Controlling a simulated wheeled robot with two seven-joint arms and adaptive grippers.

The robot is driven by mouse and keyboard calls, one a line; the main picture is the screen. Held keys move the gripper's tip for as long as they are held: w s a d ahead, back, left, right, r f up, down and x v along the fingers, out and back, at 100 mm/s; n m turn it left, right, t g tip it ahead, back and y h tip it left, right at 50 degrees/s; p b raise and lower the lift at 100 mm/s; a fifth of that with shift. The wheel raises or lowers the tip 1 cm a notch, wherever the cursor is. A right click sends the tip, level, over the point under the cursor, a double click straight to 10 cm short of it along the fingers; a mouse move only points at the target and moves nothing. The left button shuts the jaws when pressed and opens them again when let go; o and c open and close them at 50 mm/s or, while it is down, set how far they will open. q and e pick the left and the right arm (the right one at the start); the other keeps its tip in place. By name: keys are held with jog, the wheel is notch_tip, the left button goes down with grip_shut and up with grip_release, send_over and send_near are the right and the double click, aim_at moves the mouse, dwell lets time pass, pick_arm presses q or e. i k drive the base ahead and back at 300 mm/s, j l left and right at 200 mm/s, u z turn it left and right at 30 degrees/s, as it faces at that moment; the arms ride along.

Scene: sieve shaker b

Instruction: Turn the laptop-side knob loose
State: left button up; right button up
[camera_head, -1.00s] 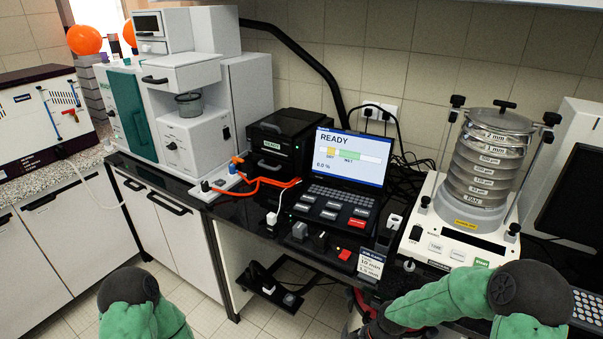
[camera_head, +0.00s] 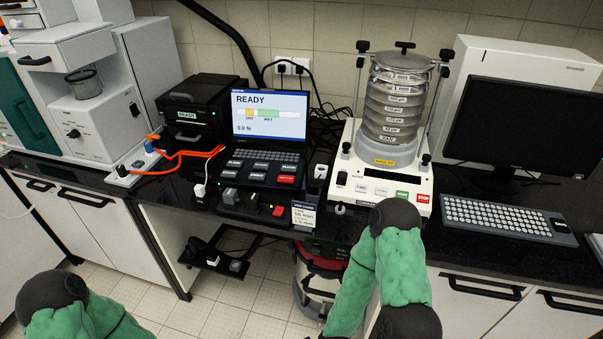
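The sieve shaker (camera_head: 352,173) stands on the dark bench right of centre, with a round stack of metal sieves (camera_head: 388,118) under a clamped lid. The laptop-side knob (camera_head: 362,46) is a black knob on top of the left clamp rod, beside the lid. A matching black knob (camera_head: 446,57) tops the right rod. Whether either knob is tight or loose cannot be seen. My green left arm is at the lower left and my green right arm is in front of the shaker. Both grippers are outside the picture.
The laptop (camera_head: 270,117) reads READY, left of the shaker. A monitor (camera_head: 522,124) and keyboard (camera_head: 510,219) are on the right. A black box (camera_head: 198,108) and orange cable (camera_head: 180,155) lie further left. A red-topped vacuum (camera_head: 318,262) stands under the bench.

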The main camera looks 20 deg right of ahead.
aim_at(363, 46)
jog(key=i+l+u, duration=0.1)
jog(key=l, duration=0.55)
jog(key=i+l+u, duration=0.1)
jog(key=l, duration=0.5)
